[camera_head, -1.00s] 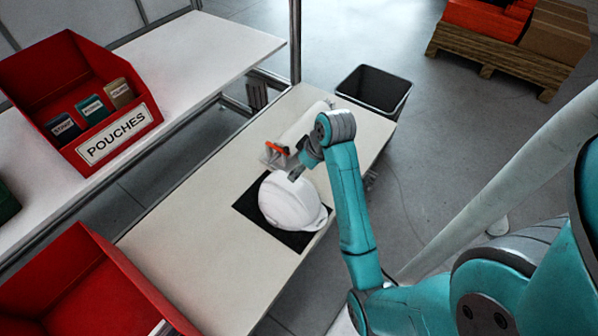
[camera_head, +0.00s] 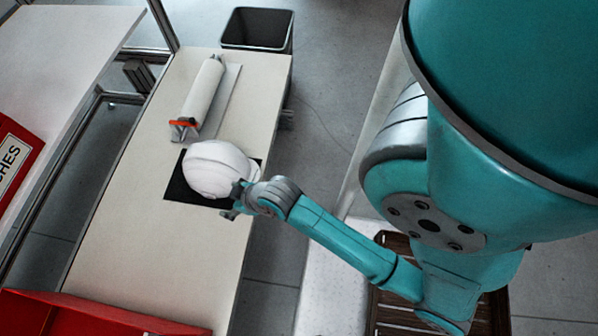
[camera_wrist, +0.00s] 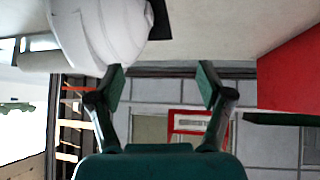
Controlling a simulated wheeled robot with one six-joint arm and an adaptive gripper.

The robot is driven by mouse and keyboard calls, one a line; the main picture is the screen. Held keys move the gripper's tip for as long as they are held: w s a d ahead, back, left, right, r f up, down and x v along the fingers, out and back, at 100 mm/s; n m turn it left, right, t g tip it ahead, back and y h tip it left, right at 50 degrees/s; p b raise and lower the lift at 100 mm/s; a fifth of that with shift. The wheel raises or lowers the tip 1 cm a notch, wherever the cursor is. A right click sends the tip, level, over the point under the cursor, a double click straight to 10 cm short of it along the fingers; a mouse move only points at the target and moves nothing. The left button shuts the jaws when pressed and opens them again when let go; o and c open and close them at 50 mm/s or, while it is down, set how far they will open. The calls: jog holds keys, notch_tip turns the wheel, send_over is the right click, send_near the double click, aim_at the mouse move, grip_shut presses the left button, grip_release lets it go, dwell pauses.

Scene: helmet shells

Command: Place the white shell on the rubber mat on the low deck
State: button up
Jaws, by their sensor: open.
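The white shell (camera_head: 215,168) sits dome up on the black rubber mat (camera_head: 179,189), which lies on the pale low deck (camera_head: 160,245). The shell covers most of the mat. My gripper (camera_head: 234,202) is at the shell's lower right side in the head view, very close to it; I cannot tell whether they touch. In the wrist view the shell (camera_wrist: 95,35) is at the upper left, outside the jaws. The open fingers (camera_wrist: 162,84) have nothing between them.
A white roll in a dispenser with an orange part (camera_head: 205,90) lies on the deck behind the shell. A dark bin (camera_head: 258,30) stands past the deck's far end. A red tray (camera_head: 80,315) is at the near left. The deck in front of the mat is clear.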

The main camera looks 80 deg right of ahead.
jog(key=s+a+r+t, duration=0.3)
jog(key=s+a+r, duration=0.2)
jog(key=s, duration=0.5)
jog(key=s+a+r+n+t+y, duration=0.1)
jog(key=s+a+r+t, duration=0.2)
jog(key=s+r, duration=0.6)
jog(key=shift+s+a+r+y, duration=0.35)
jog(key=shift+s+a, duration=0.45)
jog(key=shift+a, duration=0.15)
jog(key=shift+a, duration=0.1)
